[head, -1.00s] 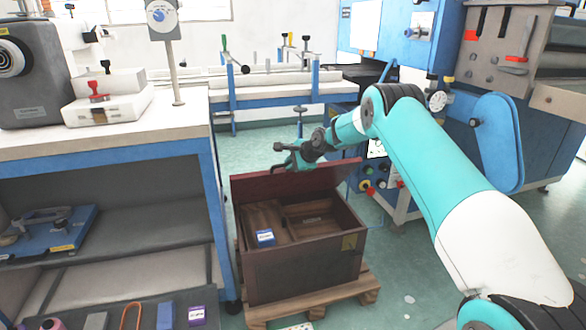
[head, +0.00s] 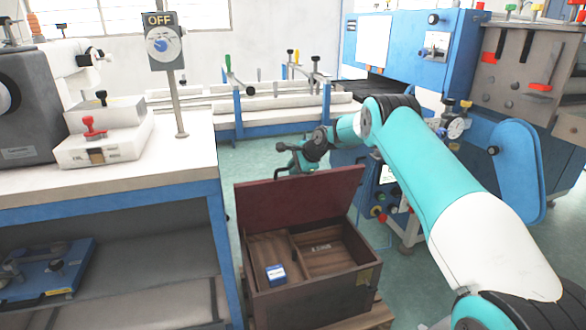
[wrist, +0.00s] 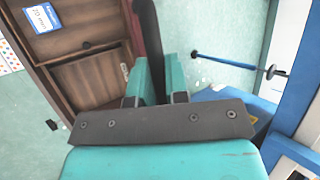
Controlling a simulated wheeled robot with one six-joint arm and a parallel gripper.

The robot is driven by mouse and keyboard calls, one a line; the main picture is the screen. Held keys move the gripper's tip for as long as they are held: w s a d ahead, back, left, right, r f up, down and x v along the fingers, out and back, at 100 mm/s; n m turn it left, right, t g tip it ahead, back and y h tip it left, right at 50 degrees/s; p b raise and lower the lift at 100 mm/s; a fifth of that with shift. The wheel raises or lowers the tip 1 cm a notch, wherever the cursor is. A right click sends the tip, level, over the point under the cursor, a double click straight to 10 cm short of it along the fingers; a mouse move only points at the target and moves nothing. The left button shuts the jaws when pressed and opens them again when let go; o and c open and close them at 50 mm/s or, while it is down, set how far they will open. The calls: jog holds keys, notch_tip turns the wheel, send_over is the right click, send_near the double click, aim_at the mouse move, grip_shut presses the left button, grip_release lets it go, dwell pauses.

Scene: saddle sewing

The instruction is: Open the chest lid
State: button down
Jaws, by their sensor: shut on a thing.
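The dark brown wooden chest (head: 313,303) stands on a pallet in the middle of the head view, with its reddish lid (head: 305,202) raised to a steep angle at the back. My gripper (head: 300,163) is at the lid's upper edge, shut on the lid. In the wrist view the gripper fingers (wrist: 163,80) reach to the lid's dark edge (wrist: 148,35); the exact contact is partly hidden by the gripper body. Inside the chest, a divider splits two compartments, and a small blue-and-white box (head: 276,275) lies in the left one.
A workbench (head: 110,180) with blue legs stands close to the chest's left. A blue machine (head: 400,60) stands behind and right, beside my arm. A long table with rods (head: 270,105) is at the back. Green floor is free right of the chest.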

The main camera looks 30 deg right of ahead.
jog(key=c, duration=1.1)
grip_release()
jog(key=shift+c, duration=0.2)
jog(key=p+v, duration=0.1)
jog(key=v, duration=1.6)
jog(key=shift+s, duration=0.2)
jog(key=shift+r, duration=0.1)
